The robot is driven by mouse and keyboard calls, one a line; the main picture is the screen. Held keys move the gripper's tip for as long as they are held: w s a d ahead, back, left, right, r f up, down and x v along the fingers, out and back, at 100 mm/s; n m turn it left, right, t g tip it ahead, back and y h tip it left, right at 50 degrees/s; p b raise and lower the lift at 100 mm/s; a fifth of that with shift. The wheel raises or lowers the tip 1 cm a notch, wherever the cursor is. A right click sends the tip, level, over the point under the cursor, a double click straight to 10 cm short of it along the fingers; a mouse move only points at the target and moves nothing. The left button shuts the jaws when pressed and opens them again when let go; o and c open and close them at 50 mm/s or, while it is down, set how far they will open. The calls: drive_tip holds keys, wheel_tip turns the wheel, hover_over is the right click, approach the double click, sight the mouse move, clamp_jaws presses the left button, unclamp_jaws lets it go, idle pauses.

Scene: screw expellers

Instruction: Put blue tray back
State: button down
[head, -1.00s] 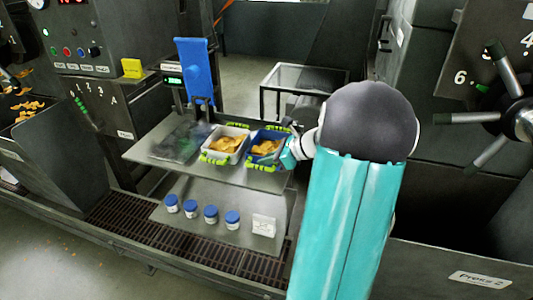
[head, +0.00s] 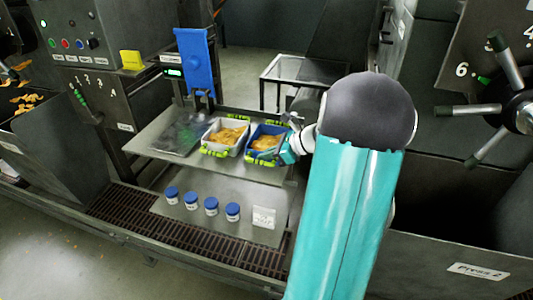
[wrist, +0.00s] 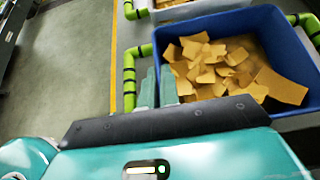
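The blue tray (head: 251,145) sits on the upper shelf, at the right of a white tray, with yellow-brown flakes inside and bright green handles on two sides. It fills much of the wrist view (wrist: 287,28). My gripper (head: 287,143) is at the tray's right side in the head view. In the wrist view the two teal fingers of my gripper (wrist: 158,88) are close together at the tray's near left corner, beside a green handle. Their tips overlap the blue wall in the picture. I cannot tell whether they pinch it.
The white tray (head: 207,137) of flakes stands close beside the blue one. A dark transparent sheet (head: 178,135) lies left of it. Several blue-lidded jars (head: 211,206) and a white card (head: 264,217) are on the lower shelf. A glass-topped table (head: 300,70) stands behind.

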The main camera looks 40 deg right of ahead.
drive_tip(key=shift+f, duration=0.15)
drive_tip(key=c, duration=1.6)
unclamp_jaws()
drive_tip(key=shift+o, duration=0.2)
drive_tip(key=v, duration=1.3)
drive_tip(key=shift+s+d+r, duration=0.15)
drive_tip(key=shift+s+r, duration=0.1)
drive_tip(key=shift+s, duration=0.05)
